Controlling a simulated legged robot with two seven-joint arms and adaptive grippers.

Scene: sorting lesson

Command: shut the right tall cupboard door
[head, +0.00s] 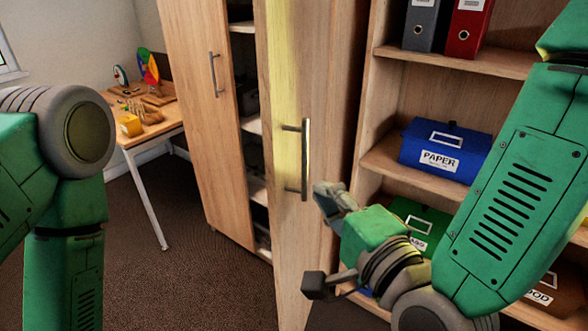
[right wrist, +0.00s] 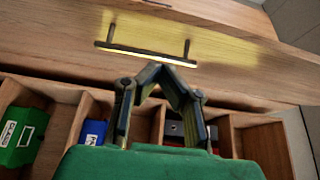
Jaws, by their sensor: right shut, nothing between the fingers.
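The right tall cupboard door (head: 289,235) is light wood with a yellowish patch and stands ajar in the middle of the head view. Its dark bar handle (head: 305,160) is upright there; it also shows in the right wrist view (right wrist: 145,54), across the door (right wrist: 240,60). My right gripper (head: 326,192) is shut and empty, just right of and below the handle. In the right wrist view its fingertips (right wrist: 157,70) meet close to the bar; I cannot tell whether they touch it. My left arm shows at the left; its gripper is out of view.
The left cupboard door (head: 195,120) with its own handle stands left of a gap showing dark shelves. Open shelves at the right hold a blue PAPER box (head: 444,150), a green box (head: 415,225) and binders (head: 468,25). A desk (head: 150,130) stands at the far left.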

